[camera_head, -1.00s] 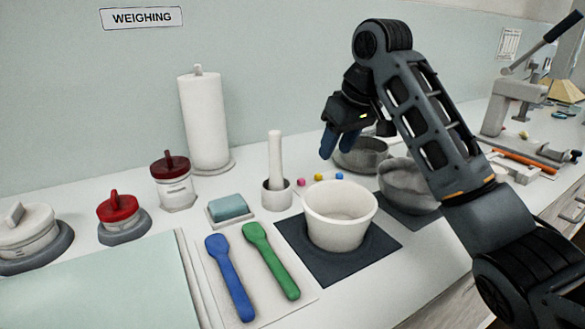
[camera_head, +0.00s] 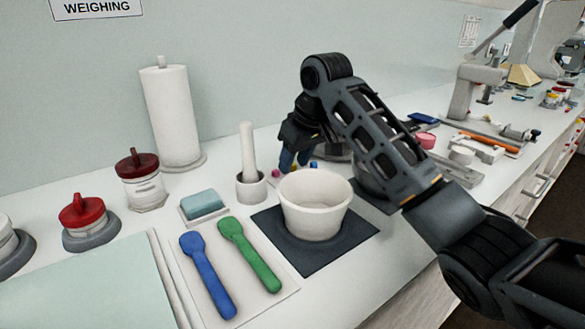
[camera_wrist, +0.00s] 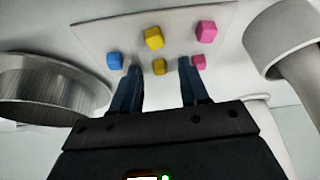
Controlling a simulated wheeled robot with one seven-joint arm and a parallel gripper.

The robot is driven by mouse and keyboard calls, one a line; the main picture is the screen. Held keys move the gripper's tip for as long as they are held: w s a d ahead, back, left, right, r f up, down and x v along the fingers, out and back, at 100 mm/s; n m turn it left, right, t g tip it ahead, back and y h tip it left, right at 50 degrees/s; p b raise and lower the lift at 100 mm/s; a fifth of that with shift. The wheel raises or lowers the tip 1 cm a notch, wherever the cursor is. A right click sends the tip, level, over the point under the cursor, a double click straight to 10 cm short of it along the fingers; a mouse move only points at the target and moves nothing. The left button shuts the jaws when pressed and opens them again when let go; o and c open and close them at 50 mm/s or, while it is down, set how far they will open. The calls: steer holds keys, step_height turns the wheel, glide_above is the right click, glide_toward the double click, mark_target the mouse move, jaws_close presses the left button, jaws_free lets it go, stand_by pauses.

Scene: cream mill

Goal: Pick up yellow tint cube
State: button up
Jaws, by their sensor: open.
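In the wrist view, two yellow tint cubes show on a pale plate (camera_wrist: 100,30). The nearer yellow cube (camera_wrist: 159,67) appears in the gap between my fingertips, and the other yellow cube (camera_wrist: 153,38) is farther off. My gripper (camera_wrist: 158,78) is open, with nothing held. A blue cube (camera_wrist: 114,61) lies just outside the left finger, and a pink cube (camera_wrist: 198,61) lies by the right fingertip. Another pink cube (camera_wrist: 206,31) is behind it. In the head view my gripper (camera_head: 295,160) points down among the cubes. The fingers largely hide the yellow ones there.
A mortar with pestle (camera_head: 250,189) stands left of the gripper and a white bowl (camera_head: 315,210) in front. A metal bowl (camera_wrist: 45,85) is close on the left in the wrist view.

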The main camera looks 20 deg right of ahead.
jaws_close()
steer(key=shift+r, duration=0.1)
stand_by(0.7)
steer(key=shift+r, duration=0.6)
step_height(320, 180, up, 3)
steer(key=shift+f, duration=0.15)
steer(key=s+d+r+p, duration=0.2)
steer(key=s+d+r, duration=0.4)
steer(key=d, duration=0.4)
steer(key=shift+r, duration=0.45)
